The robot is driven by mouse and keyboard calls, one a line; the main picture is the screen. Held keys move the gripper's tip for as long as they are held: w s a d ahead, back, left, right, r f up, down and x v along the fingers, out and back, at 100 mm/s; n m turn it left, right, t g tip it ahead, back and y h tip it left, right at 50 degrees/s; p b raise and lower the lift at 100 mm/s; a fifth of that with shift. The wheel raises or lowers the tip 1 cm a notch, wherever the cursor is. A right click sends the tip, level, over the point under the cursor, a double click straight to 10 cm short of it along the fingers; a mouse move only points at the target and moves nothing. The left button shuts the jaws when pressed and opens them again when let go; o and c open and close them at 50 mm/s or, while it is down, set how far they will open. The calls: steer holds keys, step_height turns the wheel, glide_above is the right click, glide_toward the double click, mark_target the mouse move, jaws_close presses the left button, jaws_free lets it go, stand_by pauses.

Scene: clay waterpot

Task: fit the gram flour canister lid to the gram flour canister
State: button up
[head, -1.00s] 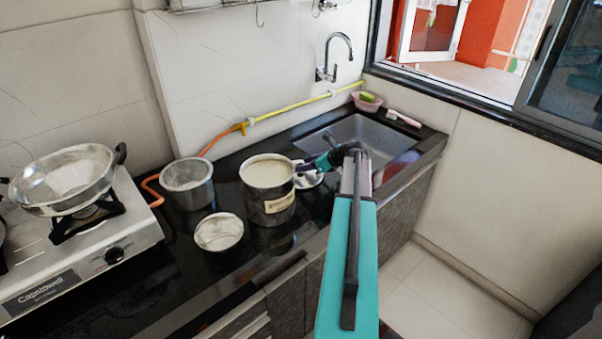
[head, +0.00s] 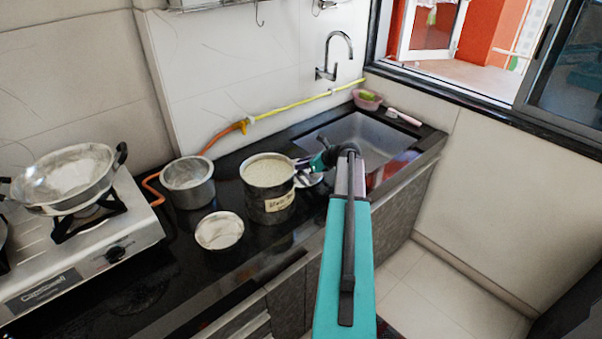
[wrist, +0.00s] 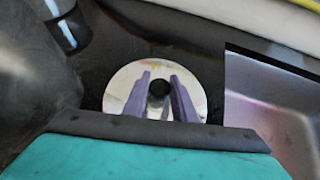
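The gram flour canister (head: 270,190) is a dark metal pot with a pale label, standing upright on the black counter. Its top is open and pale flour shows inside. The lid, a pale disc with a black knob, lies on the counter just right of the canister (head: 313,181), partly hidden by my gripper (head: 298,164). In the wrist view the lid (wrist: 120,80) lies beneath my gripper (wrist: 160,78). The two purple fingers are apart, one on each side of the black knob. I cannot tell whether they touch it.
A steel pot (head: 188,188) and a small steel bowl (head: 219,231) stand left of the canister. The stove (head: 85,250) with a pan (head: 65,180) is farther left. The sink (head: 360,135) lies right of the lid. A pink basket (head: 367,101) sits in the back corner.

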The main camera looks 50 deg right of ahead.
jaws_close()
steer(key=shift+r, duration=0.1)
steer(key=shift+r+b, duration=0.5)
steer(key=shift+r, duration=0.9)
steer(key=s+a+r+b, duration=0.2)
steer(key=s+b, duration=0.1)
steer(key=s, duration=1.3)
